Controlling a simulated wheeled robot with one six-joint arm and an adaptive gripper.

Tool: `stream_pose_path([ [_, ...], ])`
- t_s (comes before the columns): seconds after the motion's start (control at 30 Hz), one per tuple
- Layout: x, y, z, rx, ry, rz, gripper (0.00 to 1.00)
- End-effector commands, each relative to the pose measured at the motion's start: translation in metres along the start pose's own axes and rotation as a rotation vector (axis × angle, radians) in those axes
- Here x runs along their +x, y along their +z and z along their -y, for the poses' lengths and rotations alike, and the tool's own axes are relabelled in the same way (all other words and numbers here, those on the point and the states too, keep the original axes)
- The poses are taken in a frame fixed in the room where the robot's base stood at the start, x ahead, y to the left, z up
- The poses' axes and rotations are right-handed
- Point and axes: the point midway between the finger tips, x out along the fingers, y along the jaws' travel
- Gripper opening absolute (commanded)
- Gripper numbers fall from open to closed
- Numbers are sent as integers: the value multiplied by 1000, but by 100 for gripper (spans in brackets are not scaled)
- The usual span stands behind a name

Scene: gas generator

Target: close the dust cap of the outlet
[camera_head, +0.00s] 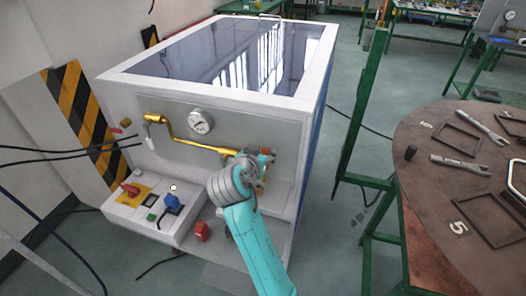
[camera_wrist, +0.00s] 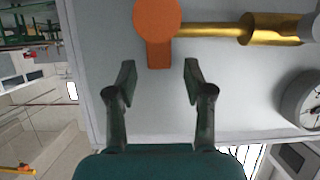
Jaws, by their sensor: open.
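An orange round part with a short tab (camera_wrist: 157,18), which looks like the dust cap, shows at the top of the wrist view at the end of a gold pipe (camera_wrist: 212,30). My gripper (camera_wrist: 159,68) is open and empty. The tab's end shows between its fingertips, with a gap on each side; I cannot tell the depth between them. In the head view my gripper (camera_head: 260,166) is at the right end of the gold pipe (camera_head: 180,139) on the machine's front panel. It hides most of the outlet there. Whether the cap is closed is unclear.
A pressure gauge (camera_head: 200,121) sits on the panel above the pipe. A control box with a red switch (camera_head: 130,189) and a blue plug (camera_head: 172,201) juts out at lower left. A green frame (camera_head: 357,120) and a round table (camera_head: 430,135) with wrenches stand to the right.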

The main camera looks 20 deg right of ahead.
Motion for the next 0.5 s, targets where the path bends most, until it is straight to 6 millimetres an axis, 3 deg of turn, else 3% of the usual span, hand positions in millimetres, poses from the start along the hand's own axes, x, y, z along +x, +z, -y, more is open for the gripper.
stream_pose_path([
  [0.4, 10, 0, 0, 0, 0, 0, 52],
  [0.43, 10, 0, 0, 0, 0, 0, 50],
  [0.5, 9, 0, 0, 0, 0, 0, 32],
])
